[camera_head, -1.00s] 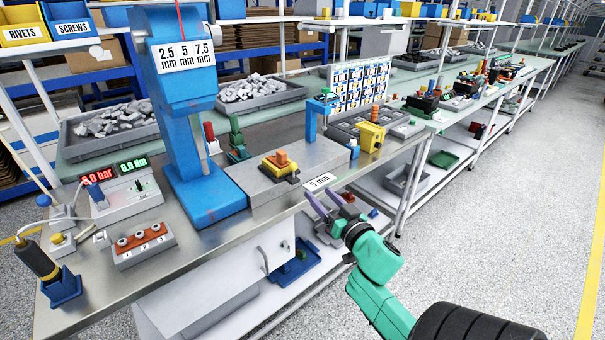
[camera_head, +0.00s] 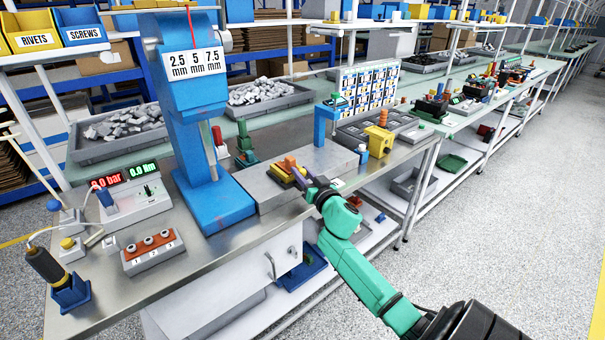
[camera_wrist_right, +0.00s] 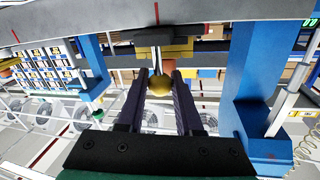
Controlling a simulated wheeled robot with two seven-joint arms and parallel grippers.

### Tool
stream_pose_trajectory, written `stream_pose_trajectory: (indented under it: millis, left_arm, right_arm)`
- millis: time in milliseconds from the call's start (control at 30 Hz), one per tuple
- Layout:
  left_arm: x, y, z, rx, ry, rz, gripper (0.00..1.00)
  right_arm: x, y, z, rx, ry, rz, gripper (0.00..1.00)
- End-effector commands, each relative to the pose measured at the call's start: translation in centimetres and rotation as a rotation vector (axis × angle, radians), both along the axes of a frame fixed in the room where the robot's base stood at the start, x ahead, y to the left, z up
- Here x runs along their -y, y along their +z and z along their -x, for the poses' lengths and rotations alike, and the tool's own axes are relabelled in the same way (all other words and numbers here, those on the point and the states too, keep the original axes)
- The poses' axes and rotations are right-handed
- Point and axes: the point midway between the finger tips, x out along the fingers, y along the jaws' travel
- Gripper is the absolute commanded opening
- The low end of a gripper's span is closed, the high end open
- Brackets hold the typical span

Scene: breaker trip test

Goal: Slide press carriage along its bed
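The press carriage (camera_head: 284,174), yellow and black with an orange block on top, sits on the grey bed (camera_head: 270,195) beside the blue press (camera_head: 205,140). My right gripper (camera_head: 299,174) reaches in from the right at the carriage's front side and partly hides it. My left gripper is not in view.
The press stands left of the carriage, and a small blue post (camera_head: 320,125) stands behind the bed. A control box with displays (camera_head: 130,195) and a numbered button box (camera_head: 152,250) are farther left. The aisle floor (camera_head: 500,210) is clear.

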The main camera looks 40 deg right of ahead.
Motion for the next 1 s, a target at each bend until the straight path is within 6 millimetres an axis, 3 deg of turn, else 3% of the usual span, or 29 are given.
stream_pose_trajectory:
  millis: [33,67,1000]
  left_arm:
    - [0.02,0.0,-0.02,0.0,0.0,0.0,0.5]
    - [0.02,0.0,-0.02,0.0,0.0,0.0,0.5]
    - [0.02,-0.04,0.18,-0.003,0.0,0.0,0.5]
  right_arm:
    - [-0.02,-0.02,0.01,0.0,0.0,0.0,0.06]
    - [-0.03,-0.02,0.0,0.0,0.0,0.0,0.0]
    - [-0.05,-0.09,0.02,-0.001,0.001,-0.001,0.0]
